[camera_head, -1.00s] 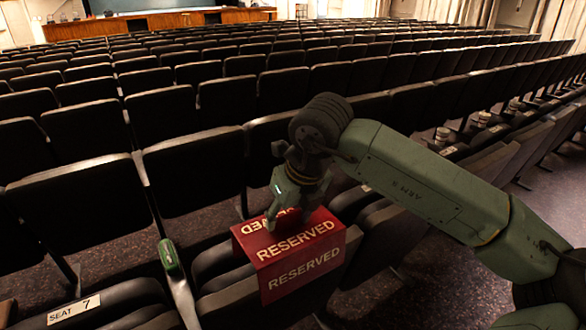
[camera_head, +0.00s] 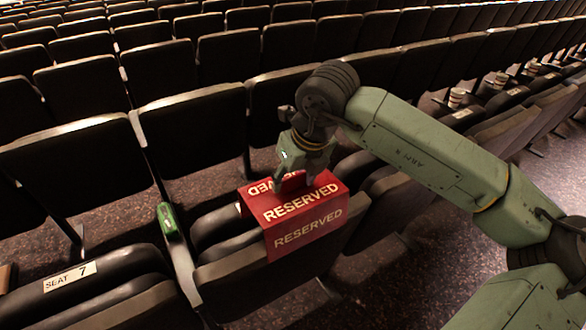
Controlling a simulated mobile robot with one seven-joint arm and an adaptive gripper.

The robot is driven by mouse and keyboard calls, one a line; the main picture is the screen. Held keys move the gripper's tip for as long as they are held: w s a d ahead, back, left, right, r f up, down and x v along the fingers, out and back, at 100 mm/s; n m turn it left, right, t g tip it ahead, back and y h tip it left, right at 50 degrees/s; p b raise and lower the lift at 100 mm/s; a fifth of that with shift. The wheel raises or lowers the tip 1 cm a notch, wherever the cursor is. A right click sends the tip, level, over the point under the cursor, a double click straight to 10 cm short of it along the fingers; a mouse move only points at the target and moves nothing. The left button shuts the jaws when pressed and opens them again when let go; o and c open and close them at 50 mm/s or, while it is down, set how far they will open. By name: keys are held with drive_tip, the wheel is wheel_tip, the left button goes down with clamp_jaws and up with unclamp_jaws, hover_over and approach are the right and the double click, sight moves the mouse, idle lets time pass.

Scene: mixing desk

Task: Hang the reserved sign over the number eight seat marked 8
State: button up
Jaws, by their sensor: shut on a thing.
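The red reserved sign (camera_head: 303,214) is a folded panel with white lettering. It is at the seat (camera_head: 240,281) just right of the one labelled "SEAT 7" (camera_head: 70,277). Its front flap hangs in front of that seat's edge; I cannot tell whether it rests on the seat or is held just above. My gripper (camera_head: 293,187) comes down from above and is shut on the sign's top. No number 8 shows on this seat; the sign covers part of it.
A green object (camera_head: 167,218) sits on the armrest between the two seats. Rows of dark seatbacks (camera_head: 191,130) stand behind. More seats with pale labels and several cups (camera_head: 456,98) lie to the right, beyond my arm. Open floor (camera_head: 480,235) shows at the right.

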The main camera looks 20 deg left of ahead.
wheel_tip(320, 180, down, 12)
drive_tip(key=b, duration=1.2)
drive_tip(key=shift+r, duration=0.25)
drive_tip(key=o, duration=1.7)
drive_tip(key=shift+o, duration=0.2)
